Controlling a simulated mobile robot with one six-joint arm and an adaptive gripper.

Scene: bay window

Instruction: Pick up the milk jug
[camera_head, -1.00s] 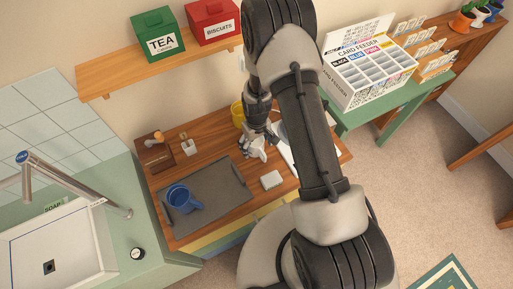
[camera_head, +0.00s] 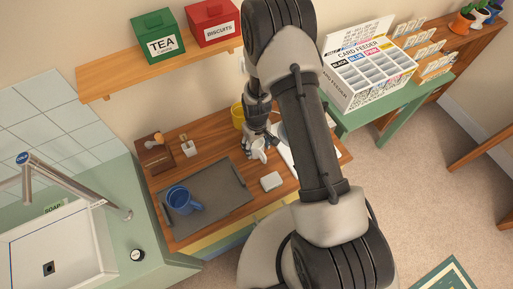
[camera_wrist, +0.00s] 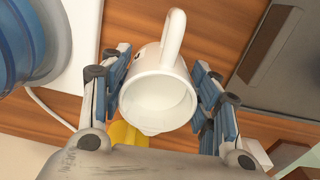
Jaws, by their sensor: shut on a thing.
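The milk jug (camera_head: 259,150) is small and white, at the back of the wooden counter (camera_head: 205,153), right of the middle. In the wrist view the milk jug (camera_wrist: 158,103) shows its open mouth and its handle, which points up in the picture. My gripper (camera_head: 256,142) reaches down over the jug. In the wrist view my gripper (camera_wrist: 163,82) has its blue-padded fingers on either side of the jug body and is shut on it. The jug looks empty inside. I cannot tell whether its base is touching the counter.
A grey tray (camera_head: 222,188) with a blue mug (camera_head: 183,200) lies at the left. A blue round vessel (camera_wrist: 20,40) is close by on a white base (camera_wrist: 82,45).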

